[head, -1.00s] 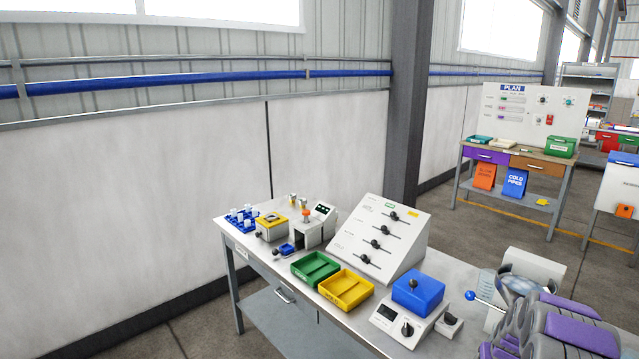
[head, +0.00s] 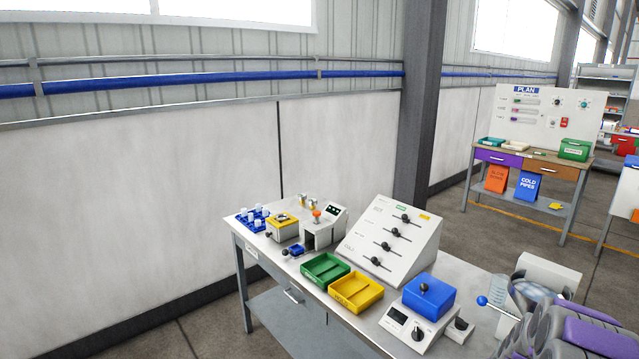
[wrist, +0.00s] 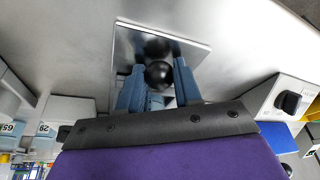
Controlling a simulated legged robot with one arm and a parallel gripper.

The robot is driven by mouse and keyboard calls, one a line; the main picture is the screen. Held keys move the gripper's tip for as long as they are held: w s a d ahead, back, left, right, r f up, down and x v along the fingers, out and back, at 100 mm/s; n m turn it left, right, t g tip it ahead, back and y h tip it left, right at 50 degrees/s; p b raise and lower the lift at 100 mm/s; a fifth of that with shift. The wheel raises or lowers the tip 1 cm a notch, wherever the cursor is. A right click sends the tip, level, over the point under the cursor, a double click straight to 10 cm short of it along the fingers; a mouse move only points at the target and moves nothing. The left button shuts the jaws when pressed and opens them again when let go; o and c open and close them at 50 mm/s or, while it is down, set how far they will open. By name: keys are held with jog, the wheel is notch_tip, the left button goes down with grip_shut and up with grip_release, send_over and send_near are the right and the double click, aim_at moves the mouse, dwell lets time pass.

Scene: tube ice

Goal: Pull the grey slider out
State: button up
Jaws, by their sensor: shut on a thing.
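In the wrist view a black ball knob (wrist: 159,75) stands in front of a flat, shiny grey plate (wrist: 185,50), which seems to be the grey slider. My gripper (wrist: 158,82) has its two blue fingers on either side of the knob, shut on it. The fingers and palm hide the lower part of the knob and its stem. In the head view my arm covers the bottom right corner; the gripper and knob cannot be made out there.
A white device with a dial (head: 408,330) and a blue box (head: 429,295) stand on the bench near my arm. Green (head: 326,269) and yellow (head: 355,292) trays, a sloped slider panel (head: 390,240) and a blue-ball lever (head: 482,300) are also there.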

jog(key=shift+s+a+r, duration=0.15)
jog(key=shift+s+a, duration=1.4)
jog(key=shift+a, duration=0.3)
jog(key=o, duration=1.5)
jog(key=shift+r+p, duration=1.45)
jog(key=shift+r, duration=1.5)
